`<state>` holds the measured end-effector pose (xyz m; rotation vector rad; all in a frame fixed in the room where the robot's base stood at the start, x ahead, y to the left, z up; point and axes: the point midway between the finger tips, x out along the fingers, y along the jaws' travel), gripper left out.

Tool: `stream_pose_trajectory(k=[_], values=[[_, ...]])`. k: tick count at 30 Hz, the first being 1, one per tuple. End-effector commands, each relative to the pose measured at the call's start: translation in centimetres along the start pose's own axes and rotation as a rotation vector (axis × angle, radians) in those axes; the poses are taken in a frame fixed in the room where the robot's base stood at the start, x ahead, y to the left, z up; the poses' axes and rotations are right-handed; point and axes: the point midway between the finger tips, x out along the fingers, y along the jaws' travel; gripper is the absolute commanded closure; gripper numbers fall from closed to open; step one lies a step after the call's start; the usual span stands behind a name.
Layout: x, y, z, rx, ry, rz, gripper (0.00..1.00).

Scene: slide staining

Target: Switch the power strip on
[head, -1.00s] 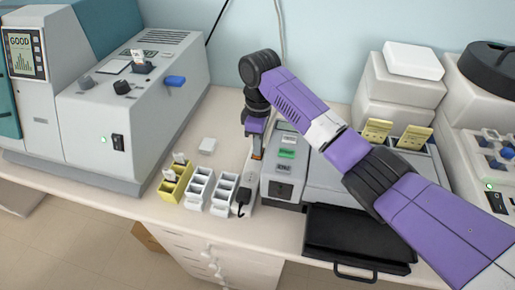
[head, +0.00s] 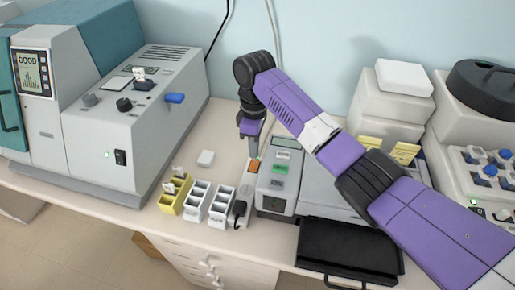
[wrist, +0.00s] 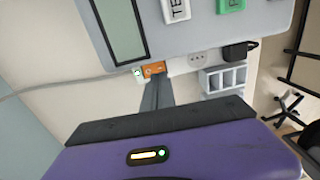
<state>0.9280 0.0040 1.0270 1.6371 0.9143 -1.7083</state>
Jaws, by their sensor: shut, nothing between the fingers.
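The power strip (head: 244,190) is a narrow white bar on the bench, running front to back beside the grey device. Its orange rocker switch (head: 253,166) is at the far end. In the wrist view the orange switch (wrist: 154,69) shows just beyond my fingertips, with a small green mark (wrist: 138,73) on the white end beside it. A black plug (head: 239,208) sits in the near end of the strip. My gripper (head: 253,153) points down just behind the switch, shut and empty. In the wrist view its dark fingers (wrist: 157,80) partly overlap the switch area; contact is unclear.
The grey device (head: 277,190) with a screen and buttons stands close on the right. White racks (head: 221,205) and a yellow rack (head: 173,196) stand on the left. A black tray (head: 348,250) lies at front right.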

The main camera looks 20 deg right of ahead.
Motion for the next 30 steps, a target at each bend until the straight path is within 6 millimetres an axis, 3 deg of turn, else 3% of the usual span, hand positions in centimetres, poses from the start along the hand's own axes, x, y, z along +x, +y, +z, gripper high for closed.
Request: stream_pose_trajectory(k=[7,12,17,30], values=[[-5.9,-0.8,0.1,0.000,0.003,0.010,1.00],[-8.0,-1.3,0.1,0.001,0.004,0.007,1.00],[-8.9,-1.6,0.1,0.001,0.003,0.005,1.00],[-9.0,-1.7,0.1,0.001,0.003,0.004,1.00]])
